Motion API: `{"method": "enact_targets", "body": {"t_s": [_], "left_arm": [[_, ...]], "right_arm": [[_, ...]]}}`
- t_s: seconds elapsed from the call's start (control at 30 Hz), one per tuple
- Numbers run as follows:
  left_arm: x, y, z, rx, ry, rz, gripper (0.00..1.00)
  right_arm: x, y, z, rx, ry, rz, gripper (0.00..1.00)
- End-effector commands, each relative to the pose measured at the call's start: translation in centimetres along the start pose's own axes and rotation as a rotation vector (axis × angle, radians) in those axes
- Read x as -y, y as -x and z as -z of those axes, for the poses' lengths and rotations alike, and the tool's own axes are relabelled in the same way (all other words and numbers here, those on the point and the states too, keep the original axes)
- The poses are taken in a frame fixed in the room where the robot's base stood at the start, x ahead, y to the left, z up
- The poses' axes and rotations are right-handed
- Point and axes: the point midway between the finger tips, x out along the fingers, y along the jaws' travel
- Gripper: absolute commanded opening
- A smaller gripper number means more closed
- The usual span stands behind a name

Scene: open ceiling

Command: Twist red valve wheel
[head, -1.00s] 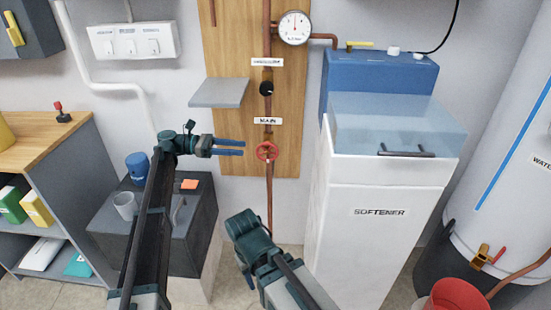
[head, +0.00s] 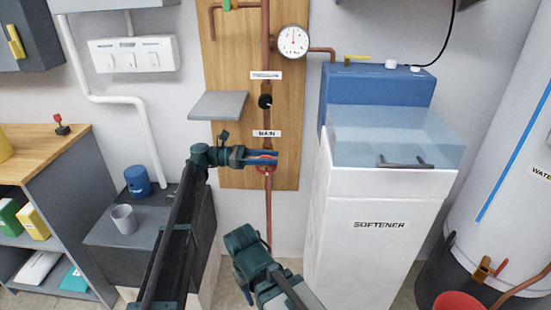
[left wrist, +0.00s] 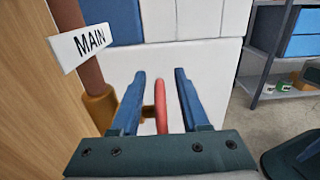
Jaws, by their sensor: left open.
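The red valve wheel (head: 266,168) sits on the copper pipe below the MAIN label (head: 267,133), partly hidden behind my left gripper (head: 276,158) in the head view. In the left wrist view the red wheel (left wrist: 161,106) shows edge-on between the two blue fingers of the left gripper (left wrist: 160,85). The fingers are open, one on each side of the wheel, with gaps visible. A brass fitting (left wrist: 100,105) is beside the left finger. My right arm (head: 258,262) is low in the middle of the head view; its fingers cannot be made out.
A grey shelf (head: 219,105) juts from the wooden board just above my left gripper. The white softener cabinet (head: 365,240) stands close to the right of the pipe. A pressure gauge (head: 292,40) and black knob (head: 265,101) are higher up the pipe.

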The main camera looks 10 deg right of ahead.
Motion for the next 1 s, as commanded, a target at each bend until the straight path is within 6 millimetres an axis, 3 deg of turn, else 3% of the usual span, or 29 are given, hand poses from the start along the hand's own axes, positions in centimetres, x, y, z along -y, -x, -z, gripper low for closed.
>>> {"method": "enact_targets", "body": {"t_s": [0.2, 0.53, 0.57, 0.8, 1.0], "left_arm": [[0.0, -1.8, 0.0, 0.000, 0.000, 0.000, 0.45], [0.0, -2.1, 0.0, 0.000, 0.000, 0.000, 0.45], [0.0, -2.1, 0.0, 0.000, 0.000, 0.000, 0.43], [0.0, -2.0, 0.0, 0.000, 0.000, 0.000, 0.00], [0.0, -2.0, 0.0, 0.000, 0.000, -0.001, 0.00]], "right_arm": [[0.0, 0.0, 0.0, 0.000, 0.000, 0.000, 0.50], [0.0, 0.0, 0.0, 0.000, 0.000, 0.000, 0.50], [0.0, 0.0, 0.0, 0.000, 0.000, 0.000, 0.50], [0.0, 0.0, 0.0, 0.000, 0.000, 0.000, 0.50], [0.0, 0.0, 0.0, 0.000, 0.000, 0.000, 0.50]]}}
